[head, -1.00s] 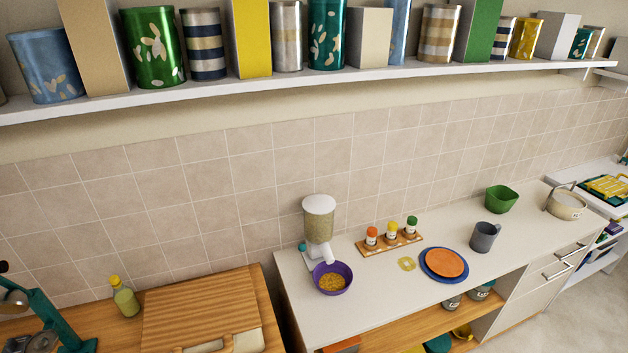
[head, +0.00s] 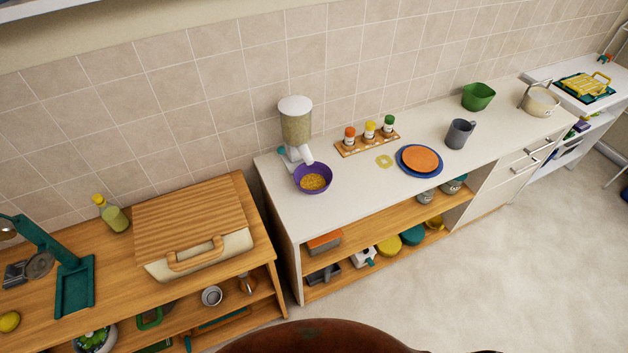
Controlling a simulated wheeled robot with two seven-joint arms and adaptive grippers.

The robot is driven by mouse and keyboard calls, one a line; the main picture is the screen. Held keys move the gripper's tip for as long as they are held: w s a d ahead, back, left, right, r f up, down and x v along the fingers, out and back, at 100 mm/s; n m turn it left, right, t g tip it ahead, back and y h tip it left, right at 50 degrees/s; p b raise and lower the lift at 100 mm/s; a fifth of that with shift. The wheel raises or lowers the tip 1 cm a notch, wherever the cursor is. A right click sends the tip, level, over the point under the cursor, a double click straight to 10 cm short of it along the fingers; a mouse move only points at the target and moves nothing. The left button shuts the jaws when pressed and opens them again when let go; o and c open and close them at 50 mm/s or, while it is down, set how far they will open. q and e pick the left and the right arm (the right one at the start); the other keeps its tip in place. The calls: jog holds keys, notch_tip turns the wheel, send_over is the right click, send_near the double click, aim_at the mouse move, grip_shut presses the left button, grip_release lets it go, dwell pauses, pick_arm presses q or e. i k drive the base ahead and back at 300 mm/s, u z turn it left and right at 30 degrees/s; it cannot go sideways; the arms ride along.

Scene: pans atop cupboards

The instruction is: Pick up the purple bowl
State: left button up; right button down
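The purple bowl (head: 313,178) stands on the white countertop near its left end, in the head view. It holds orange-yellow cereal-like pieces. The bowl is under the spout of a dispenser (head: 296,125) with a white lid and grainy contents. Neither of my grippers shows in the head view, so their states are hidden.
A spice rack (head: 367,141), an orange plate on a blue one (head: 421,159), a grey mug (head: 459,133) and a green bowl (head: 478,96) stand right of the bowl. A wooden bread box (head: 192,225) is at left. A dark reddish rounded shape (head: 350,340) fills the bottom edge. Floor at right is clear.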

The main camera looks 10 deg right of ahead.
aim_at(315, 178)
jog(key=k, duration=0.55)
jog(key=z, duration=0.85)
jog(key=i, duration=0.95)
jog(key=u, duration=0.6)
jog(key=i, duration=0.45)
jog(key=u, duration=0.55)
